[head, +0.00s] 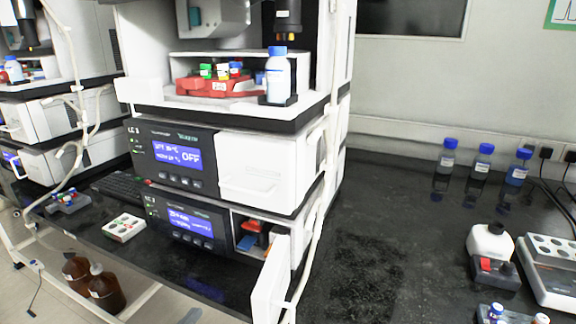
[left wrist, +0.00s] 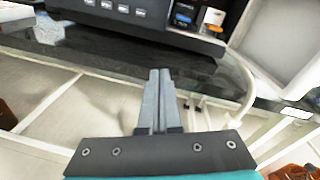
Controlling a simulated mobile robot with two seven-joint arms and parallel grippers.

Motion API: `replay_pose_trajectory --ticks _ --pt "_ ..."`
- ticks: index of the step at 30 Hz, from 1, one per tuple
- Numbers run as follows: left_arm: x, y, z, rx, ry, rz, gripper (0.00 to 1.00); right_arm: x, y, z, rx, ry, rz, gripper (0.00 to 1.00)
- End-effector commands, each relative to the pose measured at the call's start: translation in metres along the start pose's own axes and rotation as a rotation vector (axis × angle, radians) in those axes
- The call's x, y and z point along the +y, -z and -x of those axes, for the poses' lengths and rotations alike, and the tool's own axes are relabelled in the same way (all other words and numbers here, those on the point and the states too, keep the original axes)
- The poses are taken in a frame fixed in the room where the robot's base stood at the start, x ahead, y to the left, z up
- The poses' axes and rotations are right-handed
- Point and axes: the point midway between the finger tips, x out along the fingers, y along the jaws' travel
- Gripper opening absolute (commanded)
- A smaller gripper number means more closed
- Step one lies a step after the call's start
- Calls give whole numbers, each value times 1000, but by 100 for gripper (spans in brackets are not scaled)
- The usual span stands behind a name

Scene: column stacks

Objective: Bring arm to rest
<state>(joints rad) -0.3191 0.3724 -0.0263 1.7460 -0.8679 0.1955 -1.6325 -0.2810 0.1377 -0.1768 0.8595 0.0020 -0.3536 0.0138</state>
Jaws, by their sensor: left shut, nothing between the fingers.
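My left gripper (left wrist: 160,76) shows in the left wrist view, its two grey fingers together and empty. It is in front of and below the column stack's lower unit, over the bench's front edge and the floor. No gripper can be made out clearly in the head view, and my right gripper is in neither view. The lower column unit (head: 190,222) has its white door (head: 268,285) swung open, with red and dark items inside. The door also shows close to the right in the left wrist view (left wrist: 285,45).
The upper column unit (head: 172,156) reads OFF. A white tray (head: 124,228) stands on the black bench left of the stack. Brown bottles (head: 104,288) stand below the bench. Blue-capped bottles (head: 482,163) stand at the back right. The bench right of the stack (head: 370,240) is clear.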

Motion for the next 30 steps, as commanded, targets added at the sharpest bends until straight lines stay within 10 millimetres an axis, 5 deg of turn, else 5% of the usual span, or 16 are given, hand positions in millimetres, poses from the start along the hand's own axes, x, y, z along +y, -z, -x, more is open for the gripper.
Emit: replay_pose_trajectory --ticks 8,12,18,24,30 --pt "73 156 43 144 -425 959 0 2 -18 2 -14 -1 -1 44" --pt "90 237 91 123 -716 1410 0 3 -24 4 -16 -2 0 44" --pt "86 338 182 -52 -1199 1942 0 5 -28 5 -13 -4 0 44" --pt "68 393 258 -318 -1575 2213 0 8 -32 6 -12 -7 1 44" --pt "59 408 285 -445 -1705 2280 0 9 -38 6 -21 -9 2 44"
